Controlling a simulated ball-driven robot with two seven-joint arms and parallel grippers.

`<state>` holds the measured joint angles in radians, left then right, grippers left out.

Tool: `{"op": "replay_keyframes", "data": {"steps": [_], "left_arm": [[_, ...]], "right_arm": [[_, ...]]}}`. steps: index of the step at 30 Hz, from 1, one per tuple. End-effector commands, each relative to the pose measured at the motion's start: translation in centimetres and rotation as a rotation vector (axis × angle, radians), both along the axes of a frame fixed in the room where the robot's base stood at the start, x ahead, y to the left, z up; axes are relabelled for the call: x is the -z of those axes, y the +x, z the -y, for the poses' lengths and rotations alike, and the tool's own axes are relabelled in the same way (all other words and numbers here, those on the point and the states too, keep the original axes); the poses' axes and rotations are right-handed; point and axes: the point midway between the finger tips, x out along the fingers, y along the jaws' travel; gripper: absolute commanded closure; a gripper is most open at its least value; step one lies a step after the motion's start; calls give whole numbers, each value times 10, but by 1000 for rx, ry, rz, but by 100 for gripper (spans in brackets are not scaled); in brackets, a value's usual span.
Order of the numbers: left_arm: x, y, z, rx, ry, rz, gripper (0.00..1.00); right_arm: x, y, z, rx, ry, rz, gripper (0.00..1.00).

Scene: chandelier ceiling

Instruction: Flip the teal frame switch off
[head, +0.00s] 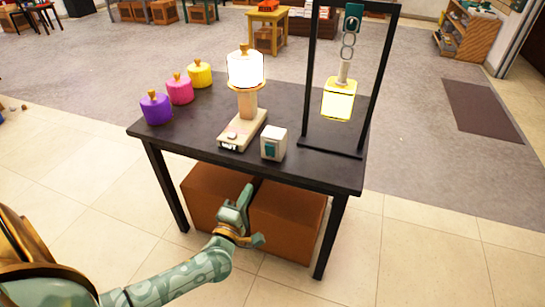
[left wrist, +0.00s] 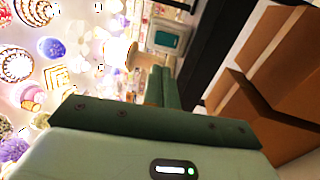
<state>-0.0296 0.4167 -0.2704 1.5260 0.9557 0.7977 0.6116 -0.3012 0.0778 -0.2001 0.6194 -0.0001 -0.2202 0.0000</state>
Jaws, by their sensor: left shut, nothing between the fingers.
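The switch is a small white box with a teal panel (head: 273,144) on the dark table's front part, right of the lamp. It also shows in the left wrist view (left wrist: 168,38), beyond my fingers; its rocker position is too small to tell. A lantern (head: 339,100) hanging in a black stand glows yellow. My left gripper (head: 246,190) is shut and empty, in front of the table and below its front edge, apart from the switch. Its shut fingers also show in the left wrist view (left wrist: 160,86). My right gripper is not in view.
A lit table lamp (head: 245,70) stands just left of the switch, with its own small base switch. Purple (head: 156,108), pink (head: 180,89) and yellow (head: 199,74) lidded jars stand at the table's left. Brown boxes (head: 287,218) sit under the black table (head: 318,166).

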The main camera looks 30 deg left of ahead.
Motion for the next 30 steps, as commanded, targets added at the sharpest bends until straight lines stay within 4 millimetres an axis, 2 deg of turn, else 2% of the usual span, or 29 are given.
{"op": "replay_keyframes", "data": {"steps": [7,11,24,30], "left_arm": [[0,3,0,1,4,-2,100],[-1,16,-3,1,6,-1,100],[-13,102,-24,1,7,-4,100],[-17,127,-30,1,8,-4,100]], "right_arm": [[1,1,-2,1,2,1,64],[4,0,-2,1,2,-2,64],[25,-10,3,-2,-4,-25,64],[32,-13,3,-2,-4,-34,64]]}}
